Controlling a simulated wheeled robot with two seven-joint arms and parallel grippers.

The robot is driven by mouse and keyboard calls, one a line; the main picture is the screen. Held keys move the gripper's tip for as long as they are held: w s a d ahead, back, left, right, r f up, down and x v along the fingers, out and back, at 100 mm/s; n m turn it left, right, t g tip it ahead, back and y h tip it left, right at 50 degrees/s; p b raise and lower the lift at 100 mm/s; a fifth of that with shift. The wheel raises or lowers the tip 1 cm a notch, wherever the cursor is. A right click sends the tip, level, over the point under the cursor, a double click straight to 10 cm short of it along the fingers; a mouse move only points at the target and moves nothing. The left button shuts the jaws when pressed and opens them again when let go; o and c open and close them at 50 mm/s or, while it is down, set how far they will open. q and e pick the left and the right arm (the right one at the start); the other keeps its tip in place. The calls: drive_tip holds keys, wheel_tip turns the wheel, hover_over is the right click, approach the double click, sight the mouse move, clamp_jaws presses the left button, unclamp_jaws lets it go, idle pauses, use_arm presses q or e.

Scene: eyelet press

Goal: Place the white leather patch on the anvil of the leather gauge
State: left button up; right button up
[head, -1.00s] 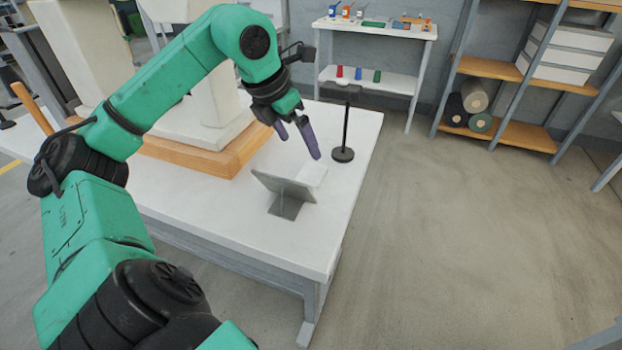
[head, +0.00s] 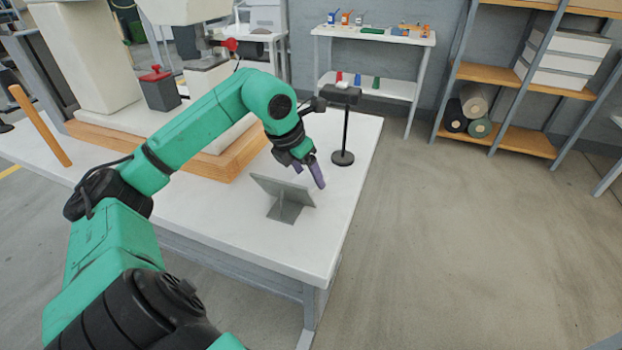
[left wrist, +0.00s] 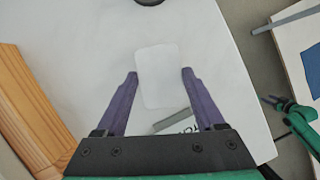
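The white leather patch (left wrist: 157,75) lies flat on the white table in the left wrist view, a pale rounded rectangle. My left gripper (left wrist: 159,74) is open, with its purple fingers on either side of the patch. In the head view the left gripper (head: 308,172) is low over the table, just behind a grey tilted plate (head: 284,190); I cannot make out the patch there. A black stand (head: 346,125) with a round base, thin post and block-like head, perhaps the leather gauge, stands beyond the gripper. A small teal and black arm part, apparently my right one, shows in the left wrist view.
The grey plate bears lettering and stands close to the patch's near edge. A large pale press on a wooden base (head: 225,165) fills the table's left side. The white table (head: 235,225) is clear near its front. A shelf (head: 528,142) and small rack stand behind.

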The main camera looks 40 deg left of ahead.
use_arm(q)
drive_tip(key=shift+c, duration=0.7)
drive_tip(key=shift+r, duration=0.35)
wheel_tip(320, 180, up, 5)
drive_tip(key=p, duration=0.3)
drive_tip(key=shift+r, duration=0.2)
wheel_tip(320, 180, up, 4)
drive_tip(key=p, duration=0.3)
wheel_tip(320, 180, up, 10)
drive_tip(key=p, duration=0.4)
hover_over(308, 178)
drive_tip(key=shift+s+d, duration=0.1)
drive_tip(key=shift+s, duration=0.05)
use_arm(e)
drive_tip(key=s+d+r, duration=0.1)
drive_tip(key=s+r, duration=0.5)
drive_tip(key=s, duration=0.1)
drive_tip(key=shift+d+r, duration=0.2)
drive_tip(key=shift+d, duration=0.05)
